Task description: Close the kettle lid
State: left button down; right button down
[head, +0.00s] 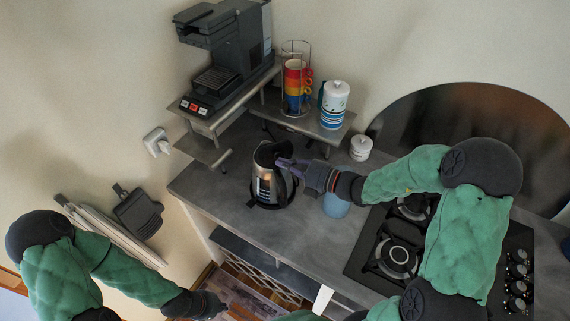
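The kettle (265,188), steel with black parts, stands upright on the grey counter. Its dark lid (264,153) appears raised at the top of the kettle, though the small dark shapes there are hard to separate. My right gripper (284,163) reaches in from the right, with its fingers at the kettle's top beside the lid. Contact and finger opening are too small to tell. My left gripper (218,305) is low at the bottom, in front of the counter and away from the kettle. Its finger opening cannot be made out.
A blue round object (336,207) sits under my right wrist. A gas hob (397,256) lies to the right, partly behind my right arm. A small white jar (361,148) and a shelf with a coffee machine (225,55), stacked mugs (294,85) and white canister (334,105) stand behind.

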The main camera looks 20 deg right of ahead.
aim_at(276, 146)
dwell(0.4)
jog(key=shift+w+r+p, duration=0.2)
jog(key=shift+r+p, duration=0.05)
jog(key=shift+p, duration=0.6)
jog(key=shift+w+r+m+g+p, duration=0.25)
jog(key=shift+w+m+g+p, duration=0.2)
jog(key=shift+p, duration=1.4)
jog(key=w+g+p, duration=0.1)
jog(key=p, duration=0.3)
jog(key=w+r+m+g+h+p, duration=0.1)
jog(key=p, duration=0.4)
jog(key=shift+w+m+h+p, duration=0.25)
jog(key=shift+w+h+p, duration=0.05)
jog(key=shift+w+p, duration=0.25)
jog(key=shift+p, duration=0.15)
jog(key=shift+w+p, duration=0.55)
jog(key=shift+p, duration=0.15)
jog(key=shift+w+f+p, duration=0.2)
jog(key=shift+w+p, duration=0.1)
jog(key=shift+w, duration=0.25)
jog(key=shift+w+f+p, duration=0.15)
jog(key=shift+w+p, duration=0.1)
jog(key=shift+w, duration=0.3)
jog(key=shift+w+f, duration=0.45)
jog(key=shift+w, duration=0.3)
jog(key=shift+w+f, duration=0.5)
jog(key=shift+w, duration=0.2)
jog(key=shift+w+f, duration=0.45)
jog(key=shift+w, duration=0.3)
